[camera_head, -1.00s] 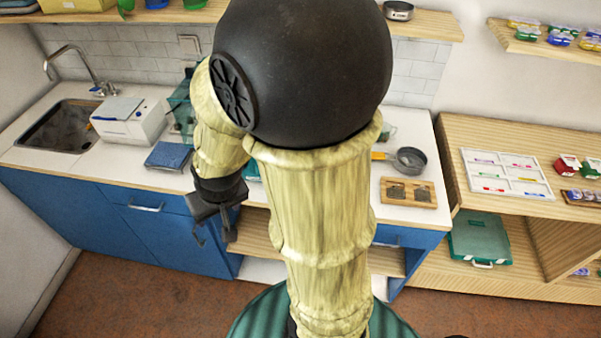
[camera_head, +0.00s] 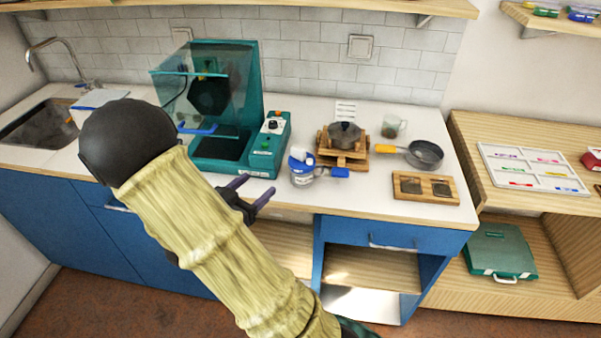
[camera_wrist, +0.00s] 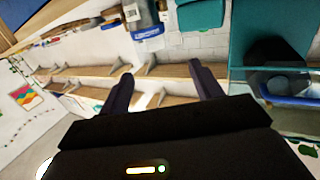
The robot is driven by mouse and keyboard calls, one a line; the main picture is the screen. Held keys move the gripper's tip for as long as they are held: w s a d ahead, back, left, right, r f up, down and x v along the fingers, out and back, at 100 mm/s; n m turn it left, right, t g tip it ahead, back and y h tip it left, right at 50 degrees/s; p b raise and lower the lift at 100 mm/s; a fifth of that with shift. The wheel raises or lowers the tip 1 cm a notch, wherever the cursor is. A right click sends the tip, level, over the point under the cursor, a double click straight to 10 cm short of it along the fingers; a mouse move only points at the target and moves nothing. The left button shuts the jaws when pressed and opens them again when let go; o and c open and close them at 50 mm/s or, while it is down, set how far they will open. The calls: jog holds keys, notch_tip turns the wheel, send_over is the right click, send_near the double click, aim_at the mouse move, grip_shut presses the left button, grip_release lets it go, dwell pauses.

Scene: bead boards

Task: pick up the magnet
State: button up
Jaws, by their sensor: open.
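I cannot make out with certainty which thing is the magnet. A small blue block (camera_head: 341,172) lies on the white counter, just right of a white jar with a blue lid (camera_head: 302,168); it may be the magnet, but it is too small to tell. My gripper (camera_head: 252,190) is at the counter's front edge, left of the jar and in front of the teal machine. Its two dark fingers are spread and empty. In the wrist view my gripper (camera_wrist: 160,78) also shows open, with nothing between the fingers.
A teal machine with a clear raised cover (camera_head: 210,85) stands behind my gripper. A wooden stand with a dark pot (camera_head: 345,140), a grey pan (camera_head: 425,154) and a wooden tray (camera_head: 425,201) are to the right.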

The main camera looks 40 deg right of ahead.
jog(key=shift+s+h, duration=0.25)
jog(key=shift+h, duration=0.05)
jog(key=shift+s+r, duration=0.1)
jog(key=p, duration=0.1)
send_near(297, 152)
jog(key=shift+g, duration=0.4)
jog(key=x, duration=0.5)
jog(key=shift+d, duration=0.35)
jog(key=x, duration=0.1)
jog(key=p+x, duration=0.1)
jog(key=x, duration=0.3)
jog(key=shift+w+d, duration=0.1)
jog(key=shift+w, duration=0.25)
